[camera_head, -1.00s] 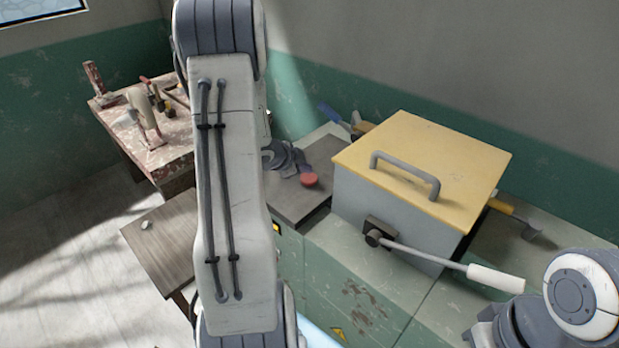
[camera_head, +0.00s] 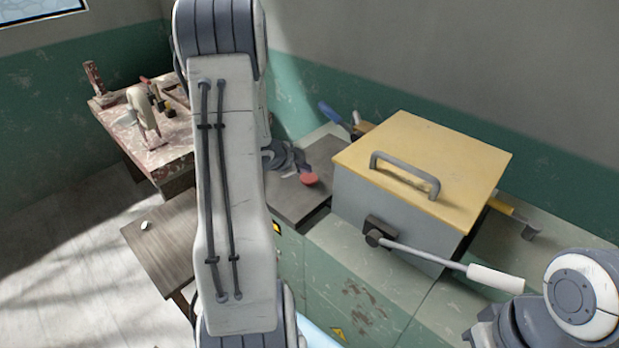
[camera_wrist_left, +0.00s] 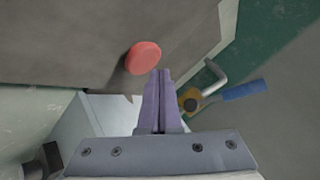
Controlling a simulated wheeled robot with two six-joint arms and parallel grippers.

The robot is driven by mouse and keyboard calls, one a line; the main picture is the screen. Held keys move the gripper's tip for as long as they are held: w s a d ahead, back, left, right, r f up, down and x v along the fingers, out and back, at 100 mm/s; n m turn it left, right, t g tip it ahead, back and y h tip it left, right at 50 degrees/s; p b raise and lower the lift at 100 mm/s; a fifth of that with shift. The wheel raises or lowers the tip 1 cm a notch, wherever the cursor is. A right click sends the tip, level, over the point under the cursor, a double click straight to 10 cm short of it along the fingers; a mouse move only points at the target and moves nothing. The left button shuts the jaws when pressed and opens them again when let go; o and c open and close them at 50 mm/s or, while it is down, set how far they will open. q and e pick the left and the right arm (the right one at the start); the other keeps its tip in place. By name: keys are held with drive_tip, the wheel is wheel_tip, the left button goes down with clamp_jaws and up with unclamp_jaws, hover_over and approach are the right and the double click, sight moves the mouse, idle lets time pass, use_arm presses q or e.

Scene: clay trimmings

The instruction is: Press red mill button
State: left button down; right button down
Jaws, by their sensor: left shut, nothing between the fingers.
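The red button (camera_head: 309,179) is a round disc on a dark grey top beside the yellow-lidded box. It also shows clearly in the left wrist view (camera_wrist_left: 143,57). My left gripper (camera_head: 299,166) is just behind and left of the button in the head view, partly hidden by my own arm. In the wrist view its closed fingers (camera_wrist_left: 160,73) end close to the lower right edge of the button, with nothing between them. I cannot tell whether they touch it. My right arm shows at the lower right, but its fingers are not visible.
The box (camera_head: 440,150) has a grey handle on its lid and a white-gripped lever (camera_head: 495,278) on its front. A blue-handled tool (camera_wrist_left: 245,90) lies beyond the dark top. A stained table (camera_head: 180,160) with several tools stands at the left.

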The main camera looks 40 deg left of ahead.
sight(305, 179)
use_arm(q)
drive_tip(key=shift+f+b, duration=0.3)
drive_tip(key=shift+f, duration=0.1)
drive_tip(key=shift+f+b, duration=0.3)
drive_tip(key=shift+f, duration=0.15)
idle(0.7)
drive_tip(key=shift+r, duration=0.15)
drive_tip(key=shift+r+p, duration=0.75)
drive_tip(key=shift+p, duration=0.2)
wheel_tip(305, 179, up, 5)
drive_tip(key=p, duration=0.5)
